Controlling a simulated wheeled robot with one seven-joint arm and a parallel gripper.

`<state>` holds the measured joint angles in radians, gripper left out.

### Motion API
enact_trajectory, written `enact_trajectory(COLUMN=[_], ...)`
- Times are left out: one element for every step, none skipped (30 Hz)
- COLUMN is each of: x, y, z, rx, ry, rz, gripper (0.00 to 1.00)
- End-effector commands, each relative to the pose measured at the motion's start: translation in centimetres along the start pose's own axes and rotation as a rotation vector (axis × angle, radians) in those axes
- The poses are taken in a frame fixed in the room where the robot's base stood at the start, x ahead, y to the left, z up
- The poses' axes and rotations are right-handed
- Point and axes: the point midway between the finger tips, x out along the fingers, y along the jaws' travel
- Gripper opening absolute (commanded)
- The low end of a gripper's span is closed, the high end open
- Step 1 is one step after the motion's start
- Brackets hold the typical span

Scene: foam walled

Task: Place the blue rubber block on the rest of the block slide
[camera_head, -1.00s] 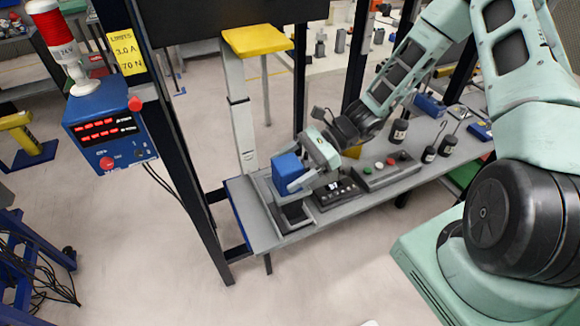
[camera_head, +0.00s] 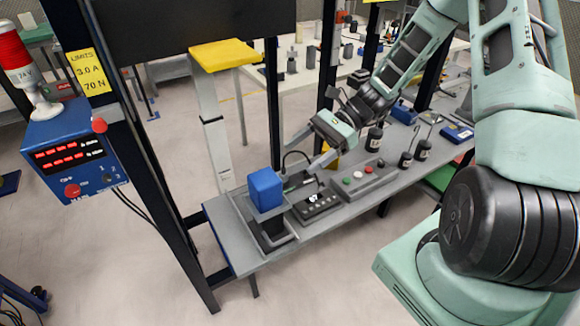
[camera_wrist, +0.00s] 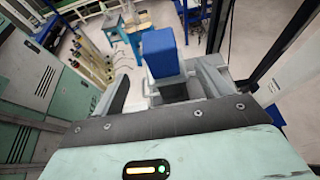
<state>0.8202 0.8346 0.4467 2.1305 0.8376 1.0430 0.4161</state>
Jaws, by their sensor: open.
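The blue rubber block (camera_head: 265,190) sits upright on top of the block slide (camera_head: 292,235), at the left end of the grey bench. It also shows in the wrist view (camera_wrist: 160,53), standing beyond the fingers. My gripper (camera_head: 308,150) is open and empty, to the right of the block and a little above it. Its fingers point toward the block, with a gap between them and it. In the wrist view one finger lies on each side of the line to the block. The block hides the top of the slide under it.
A black device with knobs (camera_head: 316,203) stands right beside the slide. A grey button box (camera_head: 362,178) and black weights (camera_head: 406,160) lie further right. A dark frame post (camera_head: 165,185) rises left of the bench. A blue meter box (camera_head: 72,152) hangs at the left.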

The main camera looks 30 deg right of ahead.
Motion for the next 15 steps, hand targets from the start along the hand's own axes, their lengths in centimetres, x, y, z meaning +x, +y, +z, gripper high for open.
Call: enact_trajectory(x=[-0.4, -0.5, -0.5, -0.3, 0.0, 0.6, 1.3, 2.1, 3.2, 4.1, 5.0, 6.1, 6.9, 7.5, 8.3], y=[0.0, 0.0, 0.1, 0.2, 0.4, 0.8, 1.2, 1.7, 2.5, 3.3, 4.1, 5.3, 6.2, 7.0, 8.2], z=[-0.1, 0.0, 0.2, 0.4, 0.7, 1.3, 1.8, 2.4, 3.3, 4.0, 4.7, 5.6, 6.2, 6.8, 7.6], rx=[-0.001, -0.003, -0.01, -0.022, -0.04, -0.073, -0.109, -0.15, -0.218, -0.278, -0.342, -0.435, -0.507, -0.579, -0.679], ry=[0.001, 0.002, 0.007, 0.016, 0.028, 0.052, 0.076, 0.103, 0.146, 0.18, 0.216, 0.264, 0.297, 0.329, 0.368], rz=[-0.001, 0.001, 0.01, 0.022, 0.04, 0.074, 0.108, 0.148, 0.209, 0.262, 0.315, 0.39, 0.446, 0.5, 0.572], gripper=[0.76, 0.76, 0.76, 0.76, 0.76, 0.76, 0.76, 0.76, 0.76, 0.76, 0.76, 0.76, 0.76, 0.76, 0.76])
